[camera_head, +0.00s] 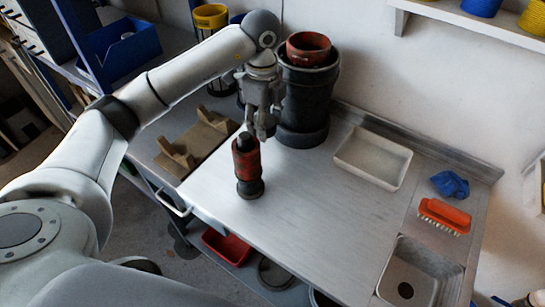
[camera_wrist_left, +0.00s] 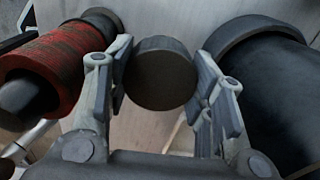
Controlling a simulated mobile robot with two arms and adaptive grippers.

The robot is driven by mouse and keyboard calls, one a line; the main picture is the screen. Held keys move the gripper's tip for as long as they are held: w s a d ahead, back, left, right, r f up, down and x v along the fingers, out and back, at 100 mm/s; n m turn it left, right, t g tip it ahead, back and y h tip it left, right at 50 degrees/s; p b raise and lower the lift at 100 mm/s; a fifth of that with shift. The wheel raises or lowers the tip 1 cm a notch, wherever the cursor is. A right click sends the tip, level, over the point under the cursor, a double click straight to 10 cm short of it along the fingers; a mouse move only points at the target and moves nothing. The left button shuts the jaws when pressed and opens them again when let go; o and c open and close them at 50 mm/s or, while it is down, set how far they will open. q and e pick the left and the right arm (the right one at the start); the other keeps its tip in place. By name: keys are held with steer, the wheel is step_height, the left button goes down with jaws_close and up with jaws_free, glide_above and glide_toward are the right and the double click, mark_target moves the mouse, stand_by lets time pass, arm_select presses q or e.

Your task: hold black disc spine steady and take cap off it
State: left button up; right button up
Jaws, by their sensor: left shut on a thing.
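My left gripper (camera_head: 262,132) hangs over the table between the red-and-black spine and the large black vessel. In the left wrist view its fingers (camera_wrist_left: 162,92) are shut on a short round dark cap (camera_wrist_left: 162,73). In the head view the cap cannot be made out clearly. The spine (camera_head: 247,162) stands upright on the table, with a red ribbed body, a black base and a narrower black top. It also shows at the left of the left wrist view (camera_wrist_left: 62,57), apart from the fingers. My right gripper is not in view.
The large black vessel (camera_head: 304,100) stands close behind the gripper, with a red ring (camera_head: 308,48) on top. A brown cradle (camera_head: 197,142) is at the left. A pale tray (camera_head: 373,157), an orange brush (camera_head: 444,216) and a sink (camera_head: 421,272) are at the right. The metal table's middle is clear.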

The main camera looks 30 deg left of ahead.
mark_target(266, 160)
arm_select(q)
step_height(266, 160, down, 12)
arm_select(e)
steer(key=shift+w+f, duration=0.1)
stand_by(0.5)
arm_select(q)
steer(key=o, duration=1.1)
steer(key=shift+f, duration=0.15)
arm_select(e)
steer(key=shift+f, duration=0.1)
